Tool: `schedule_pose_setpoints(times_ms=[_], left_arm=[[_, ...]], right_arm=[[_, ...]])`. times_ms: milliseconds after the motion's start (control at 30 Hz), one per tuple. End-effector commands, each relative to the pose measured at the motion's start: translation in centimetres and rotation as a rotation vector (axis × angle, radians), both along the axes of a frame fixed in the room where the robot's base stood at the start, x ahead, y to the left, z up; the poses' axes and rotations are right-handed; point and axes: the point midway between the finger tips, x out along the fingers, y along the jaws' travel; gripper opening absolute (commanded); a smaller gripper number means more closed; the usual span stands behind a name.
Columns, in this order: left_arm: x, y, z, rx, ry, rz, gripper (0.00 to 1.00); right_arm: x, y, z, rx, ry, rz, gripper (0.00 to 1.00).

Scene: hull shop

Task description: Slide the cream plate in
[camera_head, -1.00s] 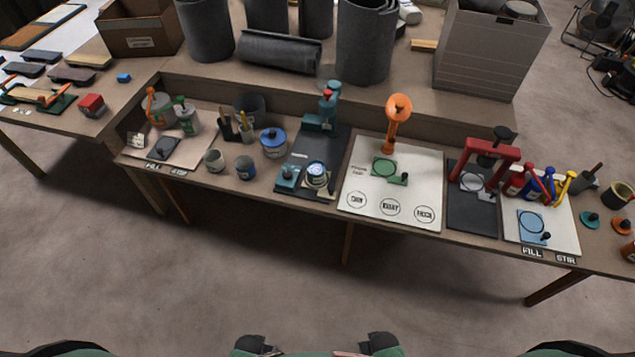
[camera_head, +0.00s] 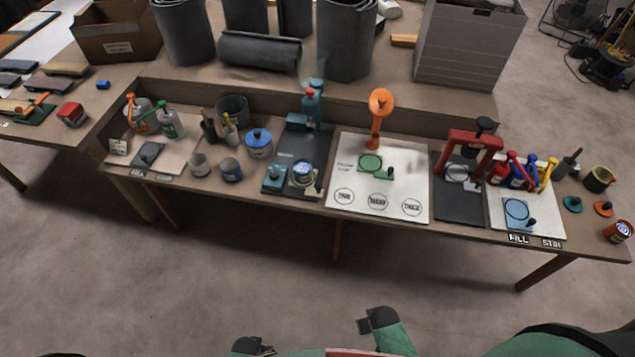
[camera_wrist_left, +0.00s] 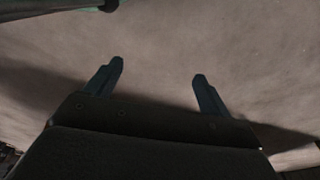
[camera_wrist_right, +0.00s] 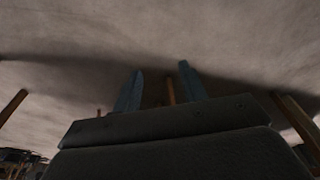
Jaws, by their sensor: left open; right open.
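The cream plate (camera_head: 313,189) lies on the dark mat of the teal station (camera_head: 311,110), at the middle of the bench in the head view. A small tin (camera_head: 302,172) with a blue-and-white top stands on it and hides most of it. A teal block (camera_head: 273,180) sits to its left. My left gripper (camera_head: 251,346) is at the bottom edge, far from the bench; the left wrist view shows its fingers (camera_wrist_left: 157,80) apart with only floor between. My right gripper (camera_head: 372,322) is also away from the bench, its fingers (camera_wrist_right: 160,85) apart and empty.
To the right stand an orange lamp-like post (camera_head: 380,115) over a white board (camera_head: 345,180), a red press (camera_head: 470,145) and several coloured bottles. Pots and a blue-lidded tin (camera_head: 258,142) stand to the left. Open floor (camera_head: 240,270) lies between me and the bench.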

Motion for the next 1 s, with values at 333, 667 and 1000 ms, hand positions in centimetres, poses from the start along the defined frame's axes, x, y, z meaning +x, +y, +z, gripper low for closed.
schedule_pose_setpoints(times_ms=[333, 667, 1000], left_arm=[[0.0, 1.5, -0.7, 0.016, -0.005, -0.006, 0.82], [0.3, 0.2, -0.8, 0.002, -0.012, -0.001, 0.82], [-0.4, -0.1, -1.1, -0.002, -0.01, -0.001, 0.82]], right_arm=[[3.6, -0.3, 15.3, 0.004, -0.053, -0.015, 0.42], [5.1, 0.2, 24.1, 0.034, -0.076, -0.044, 0.42], [7.8, 3.0, 29.6, 0.132, -0.064, -0.112, 0.42]])
